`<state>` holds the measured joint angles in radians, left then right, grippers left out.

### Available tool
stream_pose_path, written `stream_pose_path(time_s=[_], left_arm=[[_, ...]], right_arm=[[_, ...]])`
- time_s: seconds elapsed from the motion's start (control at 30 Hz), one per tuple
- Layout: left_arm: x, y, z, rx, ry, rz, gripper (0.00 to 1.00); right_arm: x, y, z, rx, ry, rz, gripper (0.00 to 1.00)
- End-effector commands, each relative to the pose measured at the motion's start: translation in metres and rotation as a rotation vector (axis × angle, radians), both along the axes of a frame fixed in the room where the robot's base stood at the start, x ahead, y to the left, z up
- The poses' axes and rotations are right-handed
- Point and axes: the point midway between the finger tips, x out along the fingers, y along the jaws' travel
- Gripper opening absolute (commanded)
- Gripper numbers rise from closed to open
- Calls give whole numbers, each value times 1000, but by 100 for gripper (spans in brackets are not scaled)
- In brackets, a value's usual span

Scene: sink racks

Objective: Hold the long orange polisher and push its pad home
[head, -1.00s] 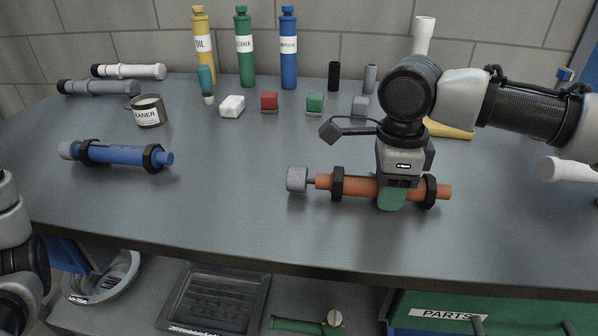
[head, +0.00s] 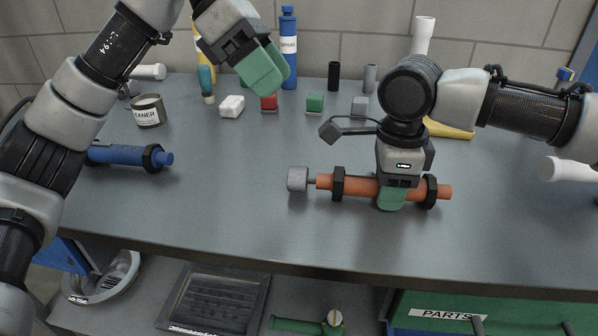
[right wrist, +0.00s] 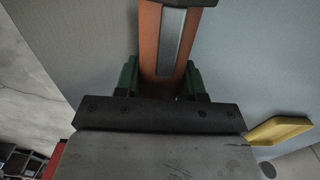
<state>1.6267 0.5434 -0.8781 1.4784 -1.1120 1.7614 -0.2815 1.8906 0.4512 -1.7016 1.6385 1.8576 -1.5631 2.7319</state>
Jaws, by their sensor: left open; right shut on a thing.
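The long orange polisher (head: 358,186) lies level across the bench, with a black ring near each end. Its grey pad (head: 297,179) sits at the left end on a thin dark shaft, with a short gap between pad and orange body. My right gripper (head: 391,199) is shut on the orange body between the rings, from above. The right wrist view shows the body (right wrist: 150,45) between the green fingers (right wrist: 160,80). My left gripper (head: 266,72) is raised above the back of the bench, up and left of the pad. It is open and empty; its fingers overlap in this view.
A blue polisher (head: 125,154) lies at the left, partly behind my left arm. A tin (head: 148,111), white block (head: 232,106), red block (head: 269,103), green block (head: 315,103) and bottles stand behind. The bench front middle is clear.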

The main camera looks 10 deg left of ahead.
Motion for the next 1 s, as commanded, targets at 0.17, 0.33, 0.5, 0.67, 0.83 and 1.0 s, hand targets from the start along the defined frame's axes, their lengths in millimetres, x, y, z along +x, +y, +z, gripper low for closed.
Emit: stream_pose_path(time_s=[0.17,0.33,0.5,0.67,0.83,1.0], left_arm=[[18,5,-41,198,-15,-51,69],[23,8,-57,261,-16,-71,69],[20,-1,-79,264,-15,-73,69],[15,-14,-109,262,-15,-73,69],[11,-26,-137,260,-15,-73,69],[8,-34,-156,260,-16,-70,69]], right_arm=[[0,0,-1,-1,1,0,18],[0,0,-1,-1,1,0,18],[0,0,-1,-1,1,0,18],[0,0,-1,-1,1,0,18],[0,0,-1,-1,1,0,18],[0,0,-1,-1,1,0,18]])
